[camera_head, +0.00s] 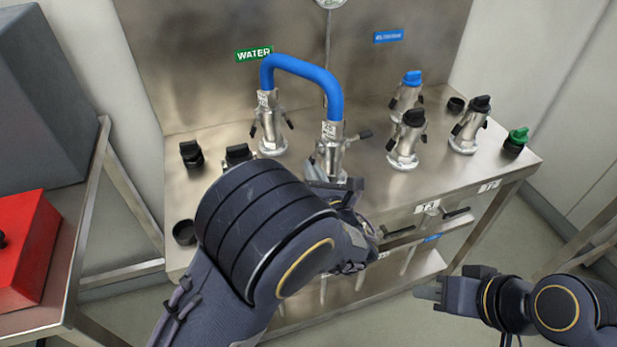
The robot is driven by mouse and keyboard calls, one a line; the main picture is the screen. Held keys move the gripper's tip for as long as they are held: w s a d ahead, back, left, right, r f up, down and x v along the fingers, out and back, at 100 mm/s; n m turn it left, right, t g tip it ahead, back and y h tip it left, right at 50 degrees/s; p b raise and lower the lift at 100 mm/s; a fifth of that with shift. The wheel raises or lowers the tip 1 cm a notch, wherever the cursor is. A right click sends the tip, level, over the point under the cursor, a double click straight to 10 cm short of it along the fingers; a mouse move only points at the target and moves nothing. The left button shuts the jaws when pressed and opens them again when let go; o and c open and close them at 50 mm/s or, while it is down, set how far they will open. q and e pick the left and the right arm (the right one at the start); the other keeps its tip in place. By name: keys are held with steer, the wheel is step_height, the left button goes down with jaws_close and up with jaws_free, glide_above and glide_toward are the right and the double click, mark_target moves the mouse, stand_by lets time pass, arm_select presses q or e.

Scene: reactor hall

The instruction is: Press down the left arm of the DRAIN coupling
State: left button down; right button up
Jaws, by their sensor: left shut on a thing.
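A blue hose (305,69) arches between two metal couplings on a steel bench. The nearer right coupling (333,139), at the hose's right end, carries a small tag too small to read; I take it as the DRAIN coupling. Its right arm (361,135) sticks out to the right. Its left arm is mostly hidden by my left gripper (328,176), which is shut at the left front of this coupling, apparently on that arm. The other coupling (268,128) stands below the green WATER sign (254,54). My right gripper (432,291) is away from the bench at lower right; its jaw opening is unclear.
Capped fittings stand on the bench's right: blue-capped (408,92), black-capped (407,140), another black-capped (469,126). A green cap (516,141) is at the right edge. Black caps (191,154) sit at left. A red box (22,247) is on the left table.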

arm_select(q)
steer(key=shift+d+f+n, duration=0.15)
steer(key=shift+d+n, duration=0.05)
steer(key=shift+n, duration=0.3)
arm_select(e)
steer(key=shift+f, duration=0.4)
arm_select(q)
steer(key=c, duration=1.5)
jaws_free()
steer(key=shift+c, duration=0.2)
